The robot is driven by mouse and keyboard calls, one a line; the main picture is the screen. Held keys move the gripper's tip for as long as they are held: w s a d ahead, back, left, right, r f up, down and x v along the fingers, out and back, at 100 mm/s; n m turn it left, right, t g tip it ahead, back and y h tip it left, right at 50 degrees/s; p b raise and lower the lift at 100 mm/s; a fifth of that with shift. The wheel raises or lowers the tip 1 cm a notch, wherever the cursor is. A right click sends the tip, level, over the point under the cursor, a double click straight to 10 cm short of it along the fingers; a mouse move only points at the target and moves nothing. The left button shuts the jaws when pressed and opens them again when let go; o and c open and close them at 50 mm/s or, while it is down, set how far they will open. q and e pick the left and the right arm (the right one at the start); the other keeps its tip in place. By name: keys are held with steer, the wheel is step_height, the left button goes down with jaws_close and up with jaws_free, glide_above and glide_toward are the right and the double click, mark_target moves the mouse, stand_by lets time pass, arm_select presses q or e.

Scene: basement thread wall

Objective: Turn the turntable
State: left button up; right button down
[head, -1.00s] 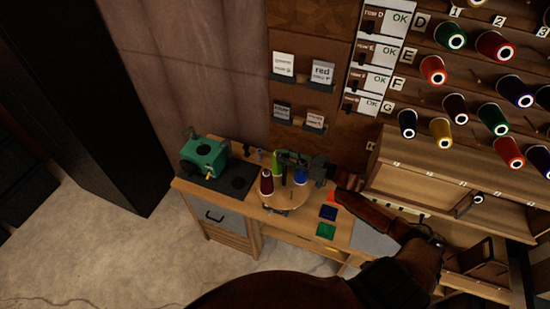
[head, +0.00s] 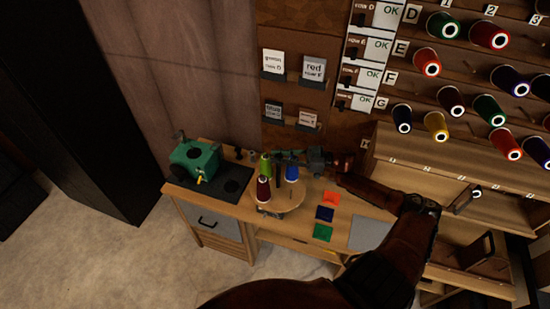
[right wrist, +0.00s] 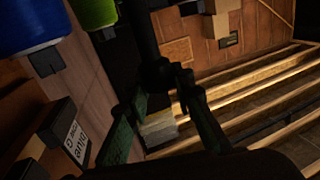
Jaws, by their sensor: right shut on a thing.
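The round wooden turntable (head: 292,198) sits on the workbench. It carries a maroon spool (head: 263,190) at its front left, a green spool (head: 265,168) behind that and a blue spool (head: 292,172) at the back right. My right gripper (head: 284,156) reaches in from the right at the turntable's far side. It is shut on a dark post (right wrist: 143,30), which shows between the fingers in the right wrist view. Where the post meets the turntable is hidden. The blue spool (right wrist: 30,25) and green spool (right wrist: 95,12) also show there. My left gripper is out of view.
A green machine (head: 196,160) stands left on a dark mat. Orange (head: 332,198), blue (head: 325,214) and green (head: 322,232) squares lie right of the turntable, beside a grey pad (head: 369,233). Label cards (head: 313,68) and a spool wall (head: 450,98) rise behind.

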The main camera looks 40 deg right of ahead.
steer(key=shift+f, duration=0.15)
steer(key=c, duration=1.8)
jaws_free()
steer(key=shift+s+d, duration=0.1)
steer(key=shift+o, duration=0.9)
